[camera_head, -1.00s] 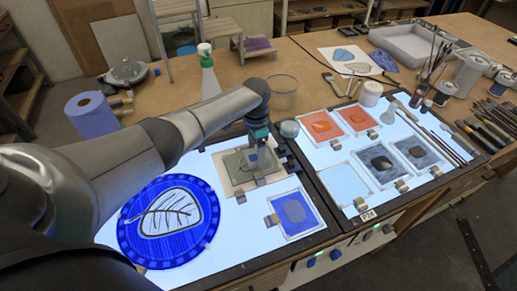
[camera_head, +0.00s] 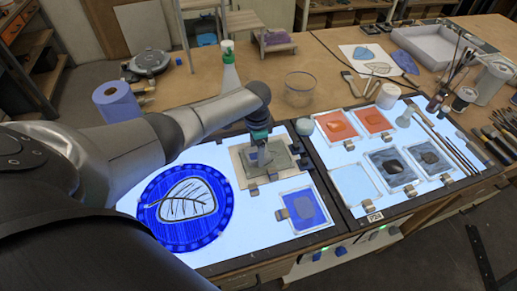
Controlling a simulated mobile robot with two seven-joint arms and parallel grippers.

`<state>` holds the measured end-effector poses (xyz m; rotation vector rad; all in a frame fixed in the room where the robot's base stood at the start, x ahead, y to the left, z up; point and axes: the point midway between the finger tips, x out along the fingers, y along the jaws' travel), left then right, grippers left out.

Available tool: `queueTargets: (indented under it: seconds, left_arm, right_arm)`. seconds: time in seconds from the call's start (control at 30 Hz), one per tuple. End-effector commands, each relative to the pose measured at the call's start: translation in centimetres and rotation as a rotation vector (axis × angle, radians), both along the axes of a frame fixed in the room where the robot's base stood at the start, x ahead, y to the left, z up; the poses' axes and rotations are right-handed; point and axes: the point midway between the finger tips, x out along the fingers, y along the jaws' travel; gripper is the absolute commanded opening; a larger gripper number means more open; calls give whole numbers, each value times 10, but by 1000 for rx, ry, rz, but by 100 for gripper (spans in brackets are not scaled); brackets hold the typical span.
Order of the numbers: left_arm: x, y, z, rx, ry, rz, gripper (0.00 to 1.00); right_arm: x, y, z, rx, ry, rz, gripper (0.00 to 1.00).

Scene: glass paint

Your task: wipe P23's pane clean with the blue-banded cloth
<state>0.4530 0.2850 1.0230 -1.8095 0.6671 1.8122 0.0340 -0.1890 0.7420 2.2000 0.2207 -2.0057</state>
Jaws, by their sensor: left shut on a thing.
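My left gripper (camera_head: 262,156) points down at a grey-green square (camera_head: 280,160) on a beige board on the left light panel. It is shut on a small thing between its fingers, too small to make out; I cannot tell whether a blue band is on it. I cannot tell whether the grey-green square is glass or cloth. A clear-framed pane with a blue patch (camera_head: 316,222) lies clamped in front of it. The tag on the front edge (camera_head: 375,217) seems to read P24; I see no P23 tag. My right gripper is out of view.
A blue round leaf panel (camera_head: 160,235) lies left of the board. The right light panel (camera_head: 352,160) holds several orange, grey and pale panes, with brushes beside them. A spray bottle (camera_head: 229,75), a clear bowl (camera_head: 299,92) and a blue roll (camera_head: 116,104) stand behind.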

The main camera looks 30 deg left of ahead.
Motion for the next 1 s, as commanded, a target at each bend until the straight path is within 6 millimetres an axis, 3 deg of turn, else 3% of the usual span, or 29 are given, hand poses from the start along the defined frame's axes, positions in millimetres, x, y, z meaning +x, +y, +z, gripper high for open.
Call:
queueTargets:
  seconds: [0.3, 0.53, 1.0]
  left_arm:
    - [0, -1, 29, -1, 0, -2, 29]
    - [0, -1, 46, -1, -1, -2, 29]
    - [0, -1, 50, -1, -1, -1, 29]
  right_arm:
    - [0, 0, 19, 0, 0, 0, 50]
    - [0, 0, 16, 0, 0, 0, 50]
    - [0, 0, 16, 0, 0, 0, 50]
